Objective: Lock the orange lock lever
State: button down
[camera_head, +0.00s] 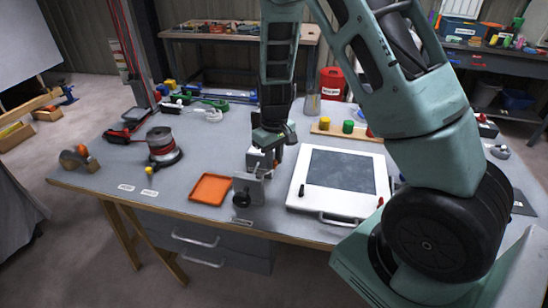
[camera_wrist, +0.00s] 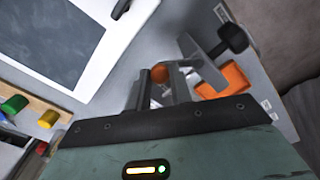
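A grey metal lock fixture (camera_head: 250,186) with a black knob stands at the table's front edge, right of an orange tray; it also shows in the wrist view (camera_wrist: 205,65). My gripper (camera_head: 264,160) points down right over the fixture's back part. In the wrist view, an orange rounded end (camera_wrist: 160,73), apparently of the lock lever, shows between the two fingers of my gripper (camera_wrist: 161,86). The fingers are close about it, but I cannot tell whether they touch it. The rest of the lever is hidden by the fingers, and the lever is not clear in the head view.
The orange tray (camera_head: 211,189) lies left of the fixture. A white case with a dark panel (camera_head: 341,170) lies close on the right. A cable reel (camera_head: 162,147) stands further left. Behind are a wooden board with coloured pegs (camera_head: 347,127) and a red bucket (camera_head: 332,83).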

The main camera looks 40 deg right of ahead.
jog(key=shift+s+m, duration=0.15)
jog(key=shift+m, duration=0.15)
jog(key=shift+s+a+m+p, duration=0.4)
jog(key=shift+s+m+p, duration=0.2)
jog(key=shift+m, duration=1.15)
jog(key=shift+s+a+m+p, duration=0.45)
jog(key=shift+s+m, duration=0.15)
jog(key=shift+m, duration=1.1)
jog(key=shift+s+a+m+p, duration=0.4)
jog(key=shift+s+m+p, duration=0.2)
jog(key=shift+m, duration=1.15)
jog(key=c, duration=1.3)
grip_release()
jog(key=shift+r, duration=0.1)
